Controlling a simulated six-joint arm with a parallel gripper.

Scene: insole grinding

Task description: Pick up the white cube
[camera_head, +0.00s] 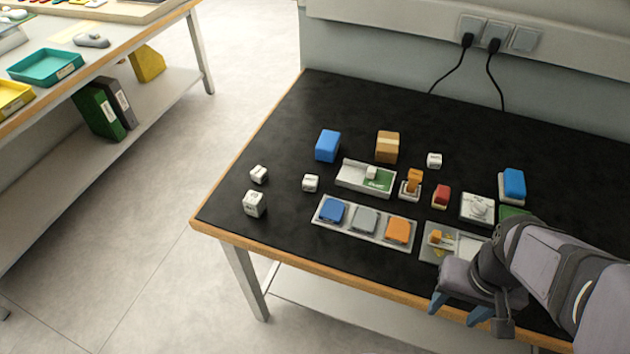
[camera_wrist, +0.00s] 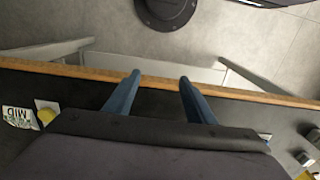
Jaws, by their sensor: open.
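Several white cubes with dark markings stand on the black table. One white cube (camera_head: 254,203) is near the table's left front edge, a smaller one (camera_head: 259,174) is behind it, another (camera_head: 311,183) is to its right, and one more (camera_head: 434,160) is farther back. I cannot tell which one is meant. My gripper (camera_head: 458,308) is at the table's front edge on the right, far from these cubes. In the wrist view my gripper (camera_wrist: 158,82) has its two blue fingers apart with nothing between them, over the wooden table edge (camera_wrist: 160,80).
A tray (camera_head: 364,238) holds blue, grey and orange blocks. Behind it are a white-green box (camera_head: 352,176), a blue block (camera_head: 328,146) and a tan box (camera_head: 387,147). A red block (camera_head: 441,196) and a white device (camera_head: 478,209) stand right. The table's far left is clear.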

